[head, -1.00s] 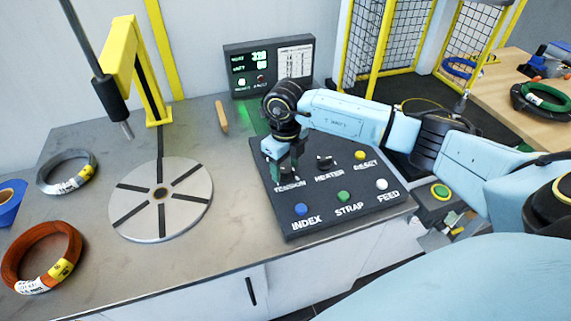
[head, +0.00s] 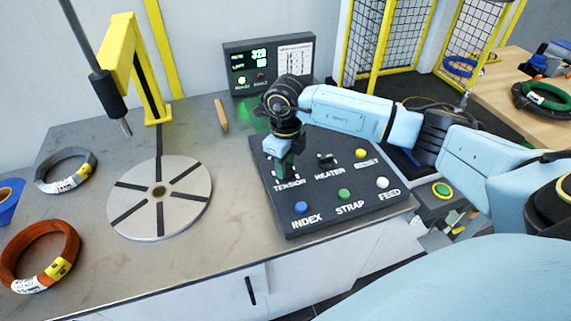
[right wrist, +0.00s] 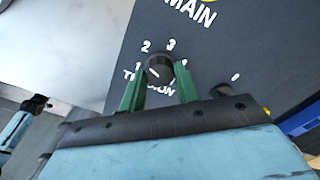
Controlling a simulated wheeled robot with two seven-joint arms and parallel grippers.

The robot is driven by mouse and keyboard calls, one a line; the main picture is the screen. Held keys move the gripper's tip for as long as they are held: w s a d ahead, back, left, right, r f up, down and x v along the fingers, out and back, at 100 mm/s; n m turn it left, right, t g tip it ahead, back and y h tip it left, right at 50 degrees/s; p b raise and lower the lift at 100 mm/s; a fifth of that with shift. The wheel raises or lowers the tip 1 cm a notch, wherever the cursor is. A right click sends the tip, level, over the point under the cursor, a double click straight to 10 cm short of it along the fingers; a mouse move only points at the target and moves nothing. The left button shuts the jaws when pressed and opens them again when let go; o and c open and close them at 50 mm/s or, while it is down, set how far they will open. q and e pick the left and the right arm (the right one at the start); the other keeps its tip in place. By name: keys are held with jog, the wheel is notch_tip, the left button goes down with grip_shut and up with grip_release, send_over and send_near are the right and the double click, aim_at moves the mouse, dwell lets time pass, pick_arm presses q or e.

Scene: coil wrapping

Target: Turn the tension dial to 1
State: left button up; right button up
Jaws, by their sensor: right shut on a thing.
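The black tension dial (right wrist: 160,69) shows in the right wrist view, ringed by white numbers, with 1 at its left. Its white pointer line points left, roughly towards the 1. My right gripper (right wrist: 159,80) is shut on the dial, with a green finger on each side of it. In the head view my right gripper (head: 286,174) reaches down over the TENSION label on the dark control panel (head: 330,215) and hides the dial there. My left gripper is not in view.
The heater dial (head: 325,160) and a yellow reset button (head: 361,153) are to the right on the panel. Blue index (head: 301,208), green strap (head: 344,194) and white feed (head: 382,183) buttons line its front. A lit display (head: 268,66) stands behind. A slotted turntable (head: 160,198) is left.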

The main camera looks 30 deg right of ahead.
jog(key=n+b, duration=0.2)
jog(key=n, duration=0.1)
jog(key=shift+n, duration=0.3)
jog(key=n+b, duration=0.2)
jog(key=n, duration=0.2)
jog(key=shift+n, duration=0.7)
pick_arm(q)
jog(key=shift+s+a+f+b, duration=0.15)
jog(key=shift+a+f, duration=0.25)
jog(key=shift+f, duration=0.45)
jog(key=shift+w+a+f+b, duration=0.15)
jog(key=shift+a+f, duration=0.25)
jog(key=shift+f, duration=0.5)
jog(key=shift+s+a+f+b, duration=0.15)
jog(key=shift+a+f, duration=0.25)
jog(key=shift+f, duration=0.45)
pick_arm(e)
jog(key=shift+n, duration=0.6)
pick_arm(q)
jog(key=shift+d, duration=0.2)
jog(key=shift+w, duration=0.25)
pick_arm(e)
jog(key=o, duration=1)
jog(key=shift+c, duration=0.2)
